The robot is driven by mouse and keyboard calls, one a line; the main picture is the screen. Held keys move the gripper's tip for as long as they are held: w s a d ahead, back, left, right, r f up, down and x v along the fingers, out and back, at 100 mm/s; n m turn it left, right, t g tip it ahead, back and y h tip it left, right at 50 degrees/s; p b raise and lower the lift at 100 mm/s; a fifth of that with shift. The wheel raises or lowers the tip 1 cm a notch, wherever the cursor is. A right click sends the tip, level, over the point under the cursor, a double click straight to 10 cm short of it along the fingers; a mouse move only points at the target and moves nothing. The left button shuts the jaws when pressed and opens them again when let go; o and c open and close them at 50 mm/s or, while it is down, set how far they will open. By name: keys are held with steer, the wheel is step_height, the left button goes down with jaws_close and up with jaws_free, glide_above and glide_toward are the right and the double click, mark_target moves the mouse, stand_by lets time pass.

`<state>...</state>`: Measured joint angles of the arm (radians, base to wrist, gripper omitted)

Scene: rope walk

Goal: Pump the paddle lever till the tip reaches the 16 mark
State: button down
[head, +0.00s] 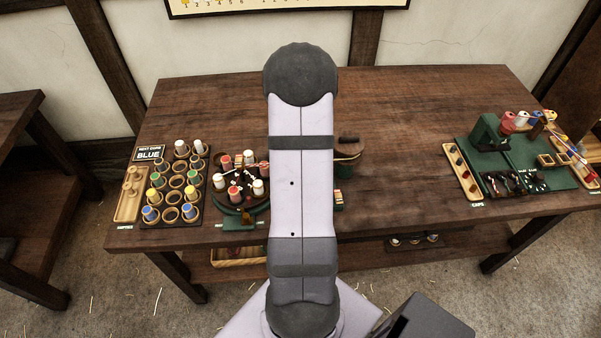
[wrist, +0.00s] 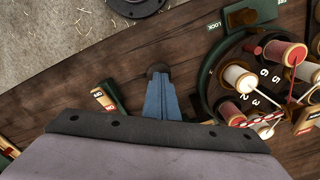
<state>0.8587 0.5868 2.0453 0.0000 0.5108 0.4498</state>
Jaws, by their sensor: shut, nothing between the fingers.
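My gripper (wrist: 158,90) shows in the wrist view as narrow blue fingers, closed together with nothing between them. The paddle lever cannot be made out for certain. A round dial (wrist: 215,75) with a green rim and white numbers such as 2, 3, 5 and 6 lies right of my fingers. It carries several thread bobbins. In the head view the dial (head: 232,210) is left of my arm, which hides my gripper. No 16 mark or tip is readable.
A small numbered block (wrist: 103,98) sits left of my fingers. A green LOCK plate (wrist: 243,14) is beyond the dial. A bobbin rack (head: 186,213) stands at the left of the table (head: 420,110), and a green CAPS station (head: 540,172) at the right. The back right is clear.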

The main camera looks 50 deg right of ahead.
steer(key=shift+f, duration=0.45)
stand_by(0.7)
steer(key=shift+w+d+r+p, duration=0.1)
steer(key=shift+d+r+p, duration=0.05)
steer(key=shift+r+p, duration=2.5)
steer(key=shift+r+b, duration=0.3)
steer(key=shift+f, duration=0.25)
